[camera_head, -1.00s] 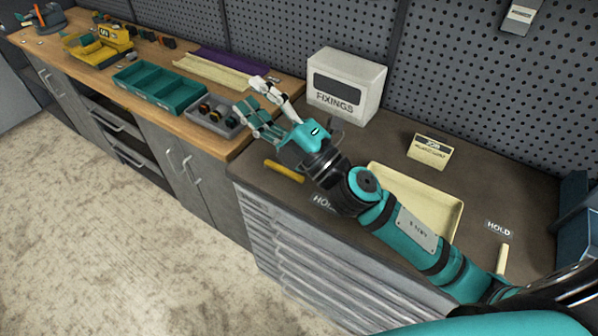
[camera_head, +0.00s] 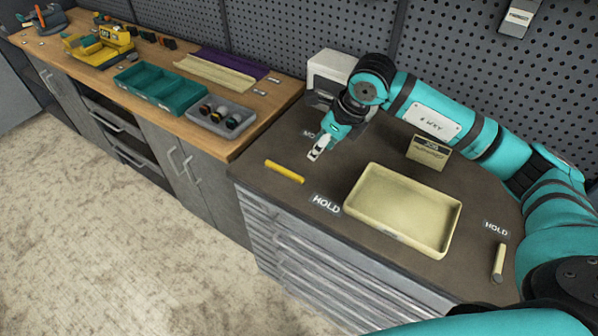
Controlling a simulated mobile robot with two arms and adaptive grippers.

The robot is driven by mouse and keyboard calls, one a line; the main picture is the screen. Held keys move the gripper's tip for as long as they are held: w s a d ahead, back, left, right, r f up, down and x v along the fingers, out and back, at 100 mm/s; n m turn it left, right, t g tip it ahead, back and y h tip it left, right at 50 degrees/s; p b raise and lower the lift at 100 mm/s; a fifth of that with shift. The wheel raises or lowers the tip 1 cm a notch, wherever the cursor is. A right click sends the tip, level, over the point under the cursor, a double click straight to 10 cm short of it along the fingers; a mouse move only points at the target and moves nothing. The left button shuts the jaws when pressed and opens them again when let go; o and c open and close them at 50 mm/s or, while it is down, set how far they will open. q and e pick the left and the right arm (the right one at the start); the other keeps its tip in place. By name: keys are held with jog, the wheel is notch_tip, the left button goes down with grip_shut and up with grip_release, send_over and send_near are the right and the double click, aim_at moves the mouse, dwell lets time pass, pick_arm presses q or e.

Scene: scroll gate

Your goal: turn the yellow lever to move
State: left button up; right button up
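The yellow lever (camera_head: 284,171) lies flat on the dark bench top near its left front edge. A HOLD label (camera_head: 326,204) is to the right of the lever. Another label (camera_head: 309,134), partly hidden and starting with "MO", is behind it. My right gripper (camera_head: 317,151) reaches in from the right and points down, behind and to the right of the lever, apart from it. Its fingers are seen nearly edge-on, so their opening is unclear. My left gripper is not in view.
A cream tray (camera_head: 395,222) lies right of the lever. A cream lever (camera_head: 499,262) with a second HOLD label (camera_head: 496,228) is at the right. The fixings box (camera_head: 328,66) and a small sign (camera_head: 428,153) stand behind.

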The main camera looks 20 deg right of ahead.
aim_at(297, 176)
jog(key=p+x, duration=0.3)
jog(key=x, duration=1.2)
jog(key=shift+a+p, duration=0.15)
jog(key=shift+p, duration=0.25)
jog(key=shift+c, duration=0.3)
grip_shut()
